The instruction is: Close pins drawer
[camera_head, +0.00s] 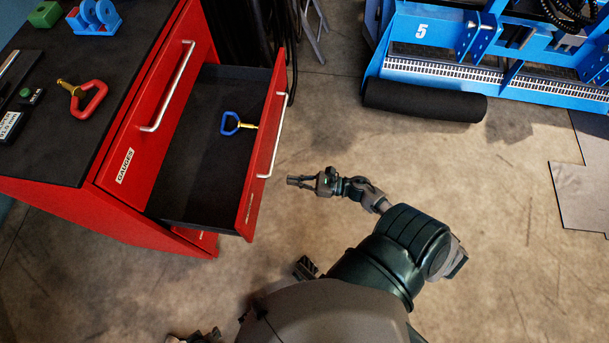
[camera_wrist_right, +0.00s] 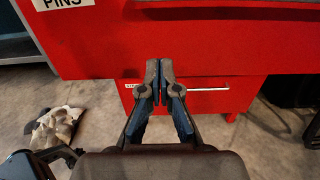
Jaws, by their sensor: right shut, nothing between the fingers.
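The pins drawer (camera_head: 246,213) of the red cabinet is pulled out in the head view. A blue-handled pin with a brass shank (camera_head: 231,123) lies inside it. A silver handle (camera_head: 276,135) runs along its red front. In the right wrist view, the drawer front (camera_wrist_right: 215,45) fills the top, with a "PINS" label (camera_wrist_right: 62,3) at upper left. My right gripper (camera_head: 290,182) is shut and empty, a little to the right of the drawer front. Its closed fingertips (camera_wrist_right: 160,75) point at the front; contact is not visible.
A closed "GAUGES" drawer (camera_head: 125,165) is on the cabinet beside the open one. The dark cabinet top (camera_head: 90,135) holds a red-handled pin (camera_head: 85,97) and several small items. A blue machine with a black roller (camera_head: 425,101) stands at upper right. The floor (camera_head: 520,240) at right is clear.

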